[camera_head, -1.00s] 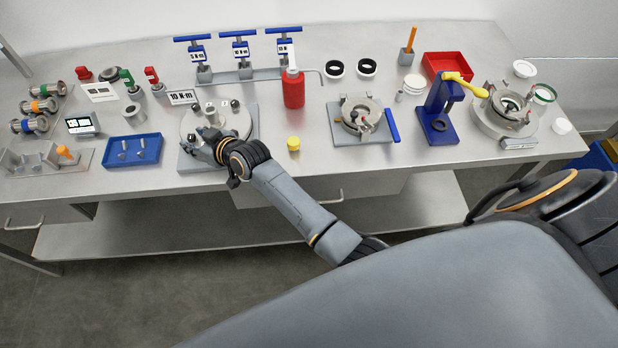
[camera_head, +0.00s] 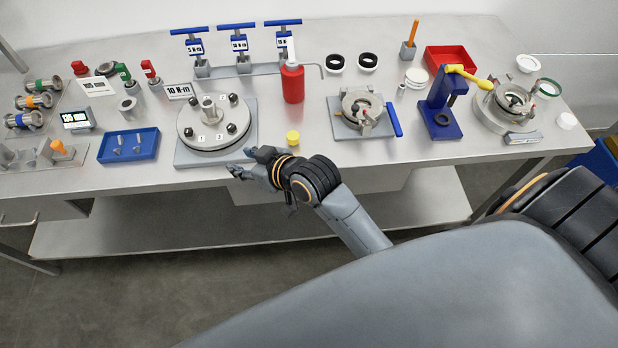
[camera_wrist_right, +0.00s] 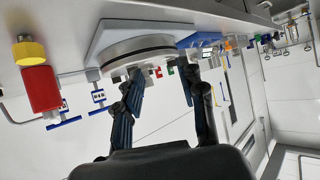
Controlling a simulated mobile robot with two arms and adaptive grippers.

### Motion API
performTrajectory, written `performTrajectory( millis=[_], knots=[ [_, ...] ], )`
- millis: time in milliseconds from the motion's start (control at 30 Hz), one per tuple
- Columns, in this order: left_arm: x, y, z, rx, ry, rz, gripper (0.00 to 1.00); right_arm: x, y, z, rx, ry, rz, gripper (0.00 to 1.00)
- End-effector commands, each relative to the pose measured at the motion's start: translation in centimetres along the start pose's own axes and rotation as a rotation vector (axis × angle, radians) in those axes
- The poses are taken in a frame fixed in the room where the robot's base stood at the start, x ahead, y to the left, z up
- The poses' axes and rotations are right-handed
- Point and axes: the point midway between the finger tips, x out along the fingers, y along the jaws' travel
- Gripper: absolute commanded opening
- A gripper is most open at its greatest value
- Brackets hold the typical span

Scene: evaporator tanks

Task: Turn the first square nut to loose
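A round grey flange plate (camera_head: 213,142) lies on a square grey base (camera_head: 186,159) at the centre left of the bench. It carries a central post (camera_head: 208,108) and dark nuts, among them a front right nut (camera_head: 232,129) and a front left nut (camera_head: 188,132). Small number tags mark the plate; I cannot read surely which nut is first. My right gripper (camera_head: 240,161) is by the bench's front edge, just in front of the base, open and empty. In the right wrist view its two fingers (camera_wrist_right: 165,92) are apart, with the flange's edge (camera_wrist_right: 137,52) beyond them. My left gripper is out of view.
Three blue T-handle tools (camera_head: 238,45) stand in a rack behind, near a "10 N·m" sign (camera_head: 179,92). A blue tray (camera_head: 129,145) lies left.

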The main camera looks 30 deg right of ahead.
Motion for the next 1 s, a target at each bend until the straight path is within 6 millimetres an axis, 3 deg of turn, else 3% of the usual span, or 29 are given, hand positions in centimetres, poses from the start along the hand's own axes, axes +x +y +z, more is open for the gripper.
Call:
performTrajectory(
  millis=[733, 1000],
  knots=[
    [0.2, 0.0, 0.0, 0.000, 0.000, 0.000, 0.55, -6.7, 1.3, 13.5, 0.088, -0.398, 0.087, 0.40],
    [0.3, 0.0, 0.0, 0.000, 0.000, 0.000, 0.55, -8.2, 1.6, 16.7, 0.112, -0.490, 0.113, 0.40]
  ],
)
